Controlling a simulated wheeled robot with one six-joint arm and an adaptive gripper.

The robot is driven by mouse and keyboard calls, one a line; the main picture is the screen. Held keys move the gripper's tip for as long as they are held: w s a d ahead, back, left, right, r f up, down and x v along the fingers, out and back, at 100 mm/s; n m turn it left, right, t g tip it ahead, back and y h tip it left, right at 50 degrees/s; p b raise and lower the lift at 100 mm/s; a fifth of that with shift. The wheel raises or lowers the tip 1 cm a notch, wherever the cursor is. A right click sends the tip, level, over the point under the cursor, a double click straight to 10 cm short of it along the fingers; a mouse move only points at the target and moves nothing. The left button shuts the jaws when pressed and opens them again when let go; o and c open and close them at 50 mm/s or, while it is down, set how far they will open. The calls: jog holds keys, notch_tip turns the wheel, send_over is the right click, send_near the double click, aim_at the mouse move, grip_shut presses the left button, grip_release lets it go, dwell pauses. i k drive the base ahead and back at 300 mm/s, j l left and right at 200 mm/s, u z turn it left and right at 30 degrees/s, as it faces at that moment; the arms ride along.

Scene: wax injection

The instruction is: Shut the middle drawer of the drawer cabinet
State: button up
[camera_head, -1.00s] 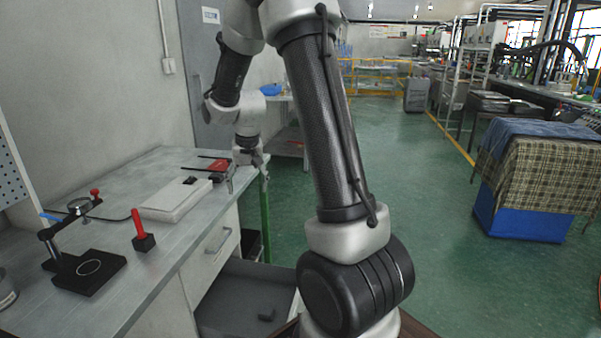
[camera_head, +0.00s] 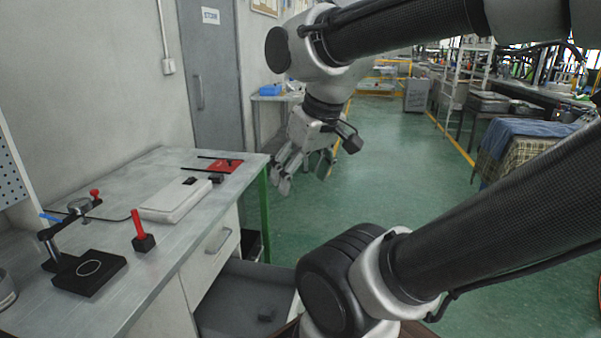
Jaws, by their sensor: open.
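The drawer cabinet (camera_head: 212,256) stands under the grey workbench at the lower left. Its upper drawer front with a bar handle (camera_head: 218,240) looks shut. Below it an open drawer (camera_head: 247,287) sticks out to the right, with a small dark block (camera_head: 266,313) inside. I cannot tell how many drawers lie below, as the frame edge and my arm hide them. My gripper (camera_head: 305,186) is open and empty, fingers pointing down, in the air beyond the bench's far right corner, above and behind the open drawer.
The bench top (camera_head: 190,234) holds a white flat device (camera_head: 175,200), a red item (camera_head: 226,166), a red-handled tool (camera_head: 141,232) and a black stand (camera_head: 88,271). A green bench leg (camera_head: 264,215) stands near the drawer. Green floor is open beyond.

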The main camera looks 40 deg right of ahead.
aim_at(230, 307)
jog(key=k+z, duration=0.15)
jog(key=z, duration=0.2)
jog(key=k+l+z, duration=0.1)
jog(key=z, duration=0.3)
jog(key=j+u, duration=0.1)
jog(key=j, duration=0.25)
jog(key=i+j, duration=0.1)
jog(key=j, duration=0.25)
jog(key=u, duration=0.05)
